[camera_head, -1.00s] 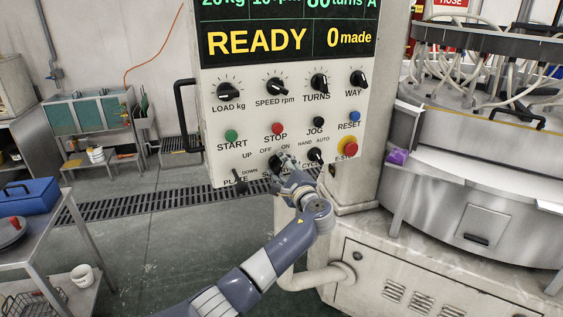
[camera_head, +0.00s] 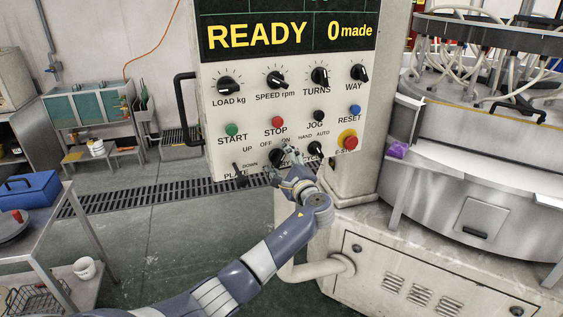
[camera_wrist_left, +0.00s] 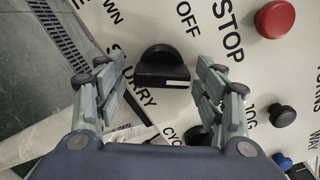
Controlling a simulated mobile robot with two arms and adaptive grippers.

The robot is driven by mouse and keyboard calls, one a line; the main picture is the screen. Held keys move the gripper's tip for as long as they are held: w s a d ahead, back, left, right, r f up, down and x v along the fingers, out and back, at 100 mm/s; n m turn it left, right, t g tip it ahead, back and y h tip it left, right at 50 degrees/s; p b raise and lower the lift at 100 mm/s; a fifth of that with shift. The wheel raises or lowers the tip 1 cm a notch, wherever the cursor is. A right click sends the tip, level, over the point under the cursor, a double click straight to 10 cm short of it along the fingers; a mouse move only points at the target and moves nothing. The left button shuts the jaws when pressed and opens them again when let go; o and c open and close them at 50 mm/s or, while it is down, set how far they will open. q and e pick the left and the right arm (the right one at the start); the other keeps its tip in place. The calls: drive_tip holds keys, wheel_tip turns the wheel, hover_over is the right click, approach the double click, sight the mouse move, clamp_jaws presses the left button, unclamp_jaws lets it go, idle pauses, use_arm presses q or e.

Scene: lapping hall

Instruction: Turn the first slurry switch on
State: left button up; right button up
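The slurry switch (camera_head: 277,158) is a black rotary knob low on the white control panel, below the OFF and ON labels. It shows larger in the left wrist view (camera_wrist_left: 163,66), with SLURRY printed beside it. My left gripper (camera_head: 286,168) is at the panel's lower edge, partly covering the switch and its label. In the left wrist view its two fingers (camera_wrist_left: 158,88) are apart, with the knob between and just ahead of them. I see no clear contact. I cannot tell surely which way the knob points. My right gripper is not in view.
The cycle knob (camera_head: 314,149) is close to the right of the gripper, with the red E-stop (camera_head: 350,142) beyond it. The plate lever (camera_head: 239,174) is to the left. The red STOP button (camera_head: 277,122) is above. The lapping machine (camera_head: 450,190) stands right.

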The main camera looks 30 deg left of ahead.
use_arm(q)
drive_tip(key=v, duration=1.2)
idle(0.3)
